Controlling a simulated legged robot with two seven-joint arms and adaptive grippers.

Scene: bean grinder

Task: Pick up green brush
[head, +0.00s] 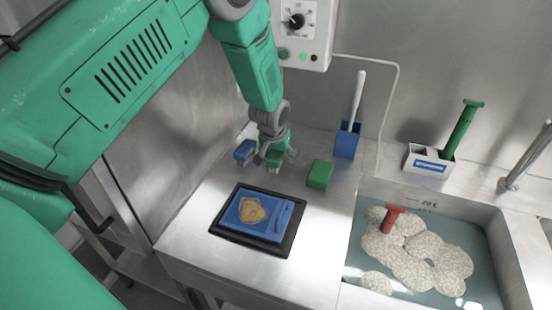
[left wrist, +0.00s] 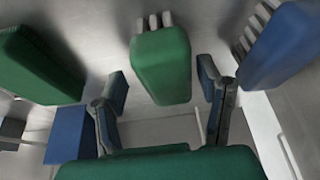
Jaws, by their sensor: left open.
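A green brush (left wrist: 160,66) with pale bristles lies in the middle of the left wrist view, between the two fingers of my left gripper (left wrist: 162,80). The fingers are apart, with a gap showing on each side of the brush. In the head view my left gripper (head: 276,154) points down over the back of the counter, around the green brush (head: 276,166), which it partly hides. A second green block-shaped item (head: 320,174) sits to the right; it also shows at the left of the wrist view (left wrist: 38,62). My right gripper is not in view.
A blue brush (head: 244,151) lies close on the left. A blue holder (head: 347,140) with a white handle stands behind right. A black tray (head: 231,237) with a blue board is in front. A white caddy (head: 429,165) and a sink (head: 351,245) are at right.

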